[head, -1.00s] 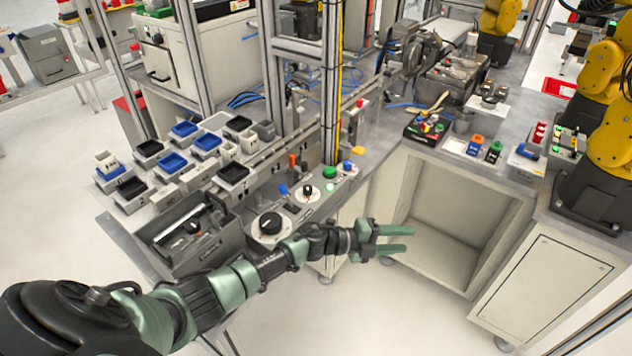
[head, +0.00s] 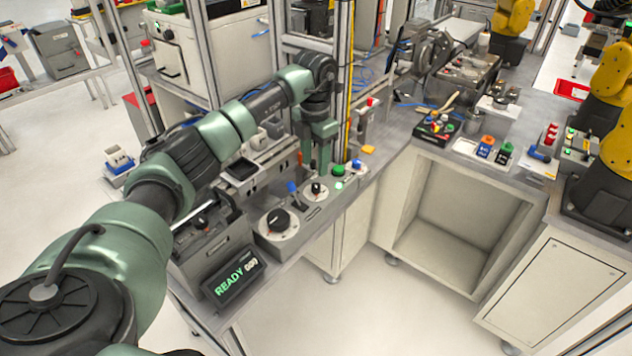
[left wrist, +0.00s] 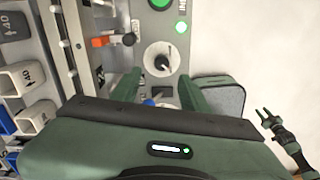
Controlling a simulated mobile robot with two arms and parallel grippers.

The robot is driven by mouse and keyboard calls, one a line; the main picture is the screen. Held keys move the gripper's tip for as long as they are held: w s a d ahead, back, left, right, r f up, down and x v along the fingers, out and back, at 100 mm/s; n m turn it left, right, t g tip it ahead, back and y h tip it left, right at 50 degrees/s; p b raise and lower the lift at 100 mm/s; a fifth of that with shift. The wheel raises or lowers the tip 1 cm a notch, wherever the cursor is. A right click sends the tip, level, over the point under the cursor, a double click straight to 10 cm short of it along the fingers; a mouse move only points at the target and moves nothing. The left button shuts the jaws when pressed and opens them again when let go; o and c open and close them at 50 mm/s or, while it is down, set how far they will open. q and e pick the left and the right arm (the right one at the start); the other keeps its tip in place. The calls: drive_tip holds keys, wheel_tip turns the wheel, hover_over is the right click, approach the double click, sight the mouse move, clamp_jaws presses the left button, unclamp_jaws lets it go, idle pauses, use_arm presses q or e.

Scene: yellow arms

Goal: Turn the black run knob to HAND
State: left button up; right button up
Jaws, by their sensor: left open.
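The control panel has a small black knob on a white dial (head: 317,188), with a larger black knob on a white dial (head: 278,220) in front of it. The small knob also shows in the left wrist view (left wrist: 162,62). I take the small one as the run knob; its lettering is too small to read. My left gripper (head: 316,166) points down, open and empty, behind the small knob in the head view. In the left wrist view its fingers (left wrist: 155,88) stand apart on both sides below the dial. My right gripper (left wrist: 263,114) shows small with its fingers apart.
A display (head: 236,280) reads READY. A grey tool bin (head: 205,225) stands left of the panel.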

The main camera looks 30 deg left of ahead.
sight(316, 185)
use_arm(q)
wheel_tip(316, 185, down, 6)
drive_tip(key=shift+f+p, duration=0.2)
drive_tip(key=shift+p, duration=0.7)
drive_tip(key=shift+d+f, duration=0.1)
drive_tip(key=shift+f, duration=0.45)
clamp_jaws()
